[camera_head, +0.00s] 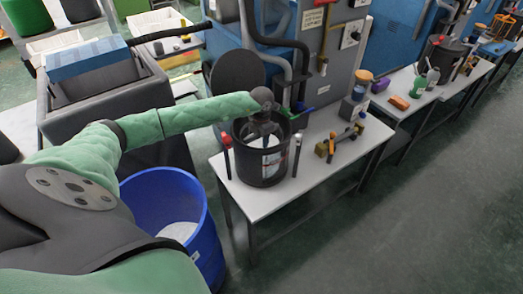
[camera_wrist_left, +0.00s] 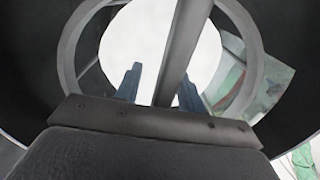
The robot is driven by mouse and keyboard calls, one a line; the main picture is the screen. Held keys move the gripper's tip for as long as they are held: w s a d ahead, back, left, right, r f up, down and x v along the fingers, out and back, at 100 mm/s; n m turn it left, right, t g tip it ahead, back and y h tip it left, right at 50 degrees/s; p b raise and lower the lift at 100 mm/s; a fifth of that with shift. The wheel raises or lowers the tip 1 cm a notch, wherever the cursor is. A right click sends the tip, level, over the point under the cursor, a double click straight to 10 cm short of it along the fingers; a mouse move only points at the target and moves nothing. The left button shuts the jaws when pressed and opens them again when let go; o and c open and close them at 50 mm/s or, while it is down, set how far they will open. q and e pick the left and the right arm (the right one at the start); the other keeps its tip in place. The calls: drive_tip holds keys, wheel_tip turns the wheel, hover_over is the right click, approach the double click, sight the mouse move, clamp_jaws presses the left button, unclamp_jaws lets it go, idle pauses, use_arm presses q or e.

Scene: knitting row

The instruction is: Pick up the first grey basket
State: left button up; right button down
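A dark grey basket (camera_head: 250,170), round with a pale label on its front, stands upright on the near white table. My left gripper (camera_head: 264,130) reaches down at the basket's mouth. In the left wrist view its two fingers (camera_wrist_left: 158,85) are apart, with a grey bar (camera_wrist_left: 190,30), seemingly the basket's handle, running between them; gaps show on both sides. The basket's round rim (camera_wrist_left: 255,50) and pale inside (camera_wrist_left: 140,35) also show there. My arm hides part of the basket's top in the head view. My right gripper is not in view.
Red-topped (camera_head: 227,155) and dark (camera_head: 297,155) upright tools flank the basket. Small tools and blocks (camera_head: 345,140) lie to its right on the near table (camera_head: 262,202). A blue bin (camera_head: 190,195) stands left. Another dark basket (camera_head: 447,55) is on a farther table. Open floor lies at right.

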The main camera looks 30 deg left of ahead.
use_arm(q)
drive_tip(key=shift+f, duration=0.15)
clamp_jaws()
idle(0.4)
